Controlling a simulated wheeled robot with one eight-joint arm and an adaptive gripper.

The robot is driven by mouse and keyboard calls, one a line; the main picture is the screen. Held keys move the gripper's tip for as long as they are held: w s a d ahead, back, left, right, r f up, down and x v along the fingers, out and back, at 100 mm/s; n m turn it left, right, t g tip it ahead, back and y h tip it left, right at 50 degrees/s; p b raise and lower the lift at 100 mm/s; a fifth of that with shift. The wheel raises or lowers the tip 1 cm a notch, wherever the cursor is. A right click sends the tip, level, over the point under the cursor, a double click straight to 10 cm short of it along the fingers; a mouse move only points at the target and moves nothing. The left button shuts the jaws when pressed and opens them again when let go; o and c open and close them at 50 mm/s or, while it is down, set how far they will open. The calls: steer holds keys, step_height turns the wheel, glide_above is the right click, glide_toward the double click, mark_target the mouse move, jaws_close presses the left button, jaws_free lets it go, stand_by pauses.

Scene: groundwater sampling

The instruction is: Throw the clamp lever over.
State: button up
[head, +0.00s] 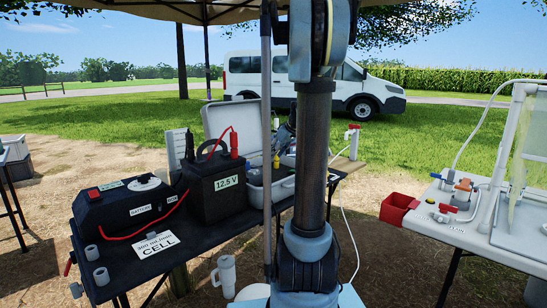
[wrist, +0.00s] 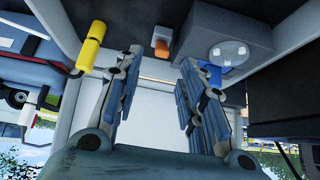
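My gripper (wrist: 160,60) shows in the wrist view with its two fingers apart and nothing between them. A bar with a yellow grip (wrist: 90,48) stands to the left of the left finger, apart from it. It looks like a lever, but I cannot be sure it is the clamp lever. An orange piece (wrist: 162,46) shows beyond the fingertips, and a grey block with a round clear disc (wrist: 228,53) is at upper right. In the head view, a small yellow part (head: 276,161) shows at the open grey case (head: 232,118); my arm hides much of that area.
The dark table (head: 125,262) holds a black battery box (head: 115,206), a black unit reading 12.5 V (head: 218,186) and red leads. A white table (head: 435,228) with tubing and a red bin (head: 397,208) is at right.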

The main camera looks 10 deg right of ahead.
steer(key=shift+c, duration=0.6)
steer(key=shift+w+r, duration=0.1)
steer(key=shift+r, duration=0.05)
steer(key=c, duration=0.4)
steer(key=shift+g+h, duration=0.5)
steer(key=shift+g, duration=0.4)
steer(key=w+a+r, duration=0.1)
steer(key=r, duration=0.1)
steer(key=w+a+r, duration=0.1)
steer(key=r, duration=0.2)
steer(key=w+a+r, duration=0.1)
steer(key=w+r, duration=0.1)
steer(key=r, duration=0.1)
steer(key=shift+r, duration=0.2)
jaws_close()
glide_above(265, 166)
steer(key=w, duration=0.2)
step_height(265, 166, down, 10)
steer(key=shift+w+a+f, duration=0.15)
steer(key=shift+s+d+f, duration=0.35)
steer(key=shift+s+f, duration=0.1)
steer(key=shift+f, duration=0.1)
